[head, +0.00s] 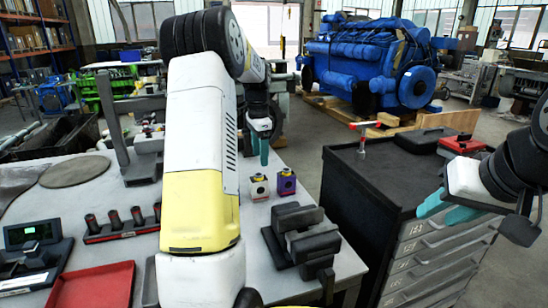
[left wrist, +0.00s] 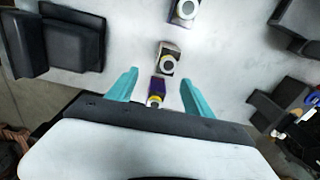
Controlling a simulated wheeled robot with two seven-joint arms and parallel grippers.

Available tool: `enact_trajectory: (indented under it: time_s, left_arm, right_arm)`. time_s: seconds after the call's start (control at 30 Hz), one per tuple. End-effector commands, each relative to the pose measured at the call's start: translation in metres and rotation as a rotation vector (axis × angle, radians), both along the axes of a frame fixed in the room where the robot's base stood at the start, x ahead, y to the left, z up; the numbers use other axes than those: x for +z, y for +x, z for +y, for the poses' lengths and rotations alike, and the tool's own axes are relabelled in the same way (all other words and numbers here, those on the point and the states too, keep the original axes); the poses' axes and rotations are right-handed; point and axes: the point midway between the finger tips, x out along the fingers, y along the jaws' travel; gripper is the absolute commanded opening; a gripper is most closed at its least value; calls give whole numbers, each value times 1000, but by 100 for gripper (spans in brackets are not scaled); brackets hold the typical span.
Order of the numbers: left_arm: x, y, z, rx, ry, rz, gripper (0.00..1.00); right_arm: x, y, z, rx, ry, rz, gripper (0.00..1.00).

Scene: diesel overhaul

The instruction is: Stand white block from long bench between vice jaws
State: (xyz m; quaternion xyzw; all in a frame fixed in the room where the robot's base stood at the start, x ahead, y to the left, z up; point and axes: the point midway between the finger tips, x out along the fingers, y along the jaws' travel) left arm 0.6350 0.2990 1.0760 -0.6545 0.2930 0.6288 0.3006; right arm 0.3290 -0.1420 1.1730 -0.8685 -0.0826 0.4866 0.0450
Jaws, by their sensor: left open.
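A white block (head: 259,188) with a dark and yellow top stands on the long bench (head: 250,265). It also shows in the left wrist view (left wrist: 167,67), just beyond the fingertips. The vice (head: 300,238), with dark jaws, sits on the bench nearer me, and in the left wrist view it is at upper left (left wrist: 70,45). My left gripper (head: 260,150) is open and empty above the bench, behind the white block in the head view. A purple block (left wrist: 156,90) shows between its fingers from above. My right gripper (head: 432,215) is over the dark cabinet, its fingers apart and empty.
The purple block (head: 286,181) stands just right of the white one. Another pale block (left wrist: 185,9) lies further along the bench. A red tray (head: 92,287) and a rack of dark-handled tools (head: 122,226) are at left. The dark cabinet (head: 375,185) stands right of the bench.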

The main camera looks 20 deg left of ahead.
Motion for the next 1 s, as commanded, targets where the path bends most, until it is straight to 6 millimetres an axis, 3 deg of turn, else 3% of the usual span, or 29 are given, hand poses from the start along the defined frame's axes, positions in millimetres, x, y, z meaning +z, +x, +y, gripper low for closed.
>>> enact_trajectory:
  time_s: [0.03, 0.2, 0.43, 1.0]
  left_arm:
    - [-11, 6, 6, -17, 3, 15, 60]
    - [-26, 14, 14, -56, 7, 38, 60]
    - [-42, 14, 15, -59, 7, 40, 60]
    - [-105, 14, 15, -58, 6, 38, 60]
  right_arm:
    - [0, 0, 0, 0, 0, 0, 36]
    - [0, 0, 0, 0, 0, 0, 36]
    - [0, 0, 0, 0, 0, 0, 36]
    - [0, 0, 0, 0, 0, 0, 36]
